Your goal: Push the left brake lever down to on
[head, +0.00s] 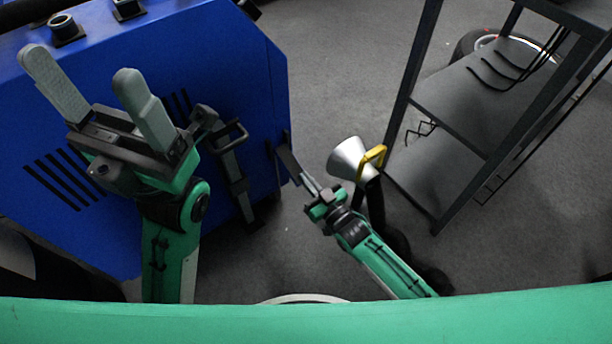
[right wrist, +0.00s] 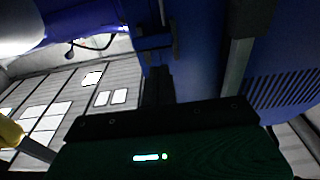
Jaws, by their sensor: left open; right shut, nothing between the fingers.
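The blue dynamometer housing (head: 255,75) fills the upper left of the head view. A dark lever-like bar with a looped bracket (head: 232,138) is on its right-hand face, hanging down behind my left gripper. I cannot tell for sure whether this is the left brake lever, or its on/off position. My left gripper (head: 88,72) is open and empty, with its grey fingers raised in front of the housing. My right gripper (head: 290,162) is shut and empty by the housing's right edge. In the right wrist view, a black bracket (right wrist: 158,42) shows on the blue housing.
A silver lamp-like cone (head: 348,158) with a yellow handle (head: 372,160) stands just right of my right gripper. A dark metal shelf rack (head: 462,135) is at the right, with a wheel (head: 480,42) behind it. Grey floor (head: 345,60) lies open between housing and rack.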

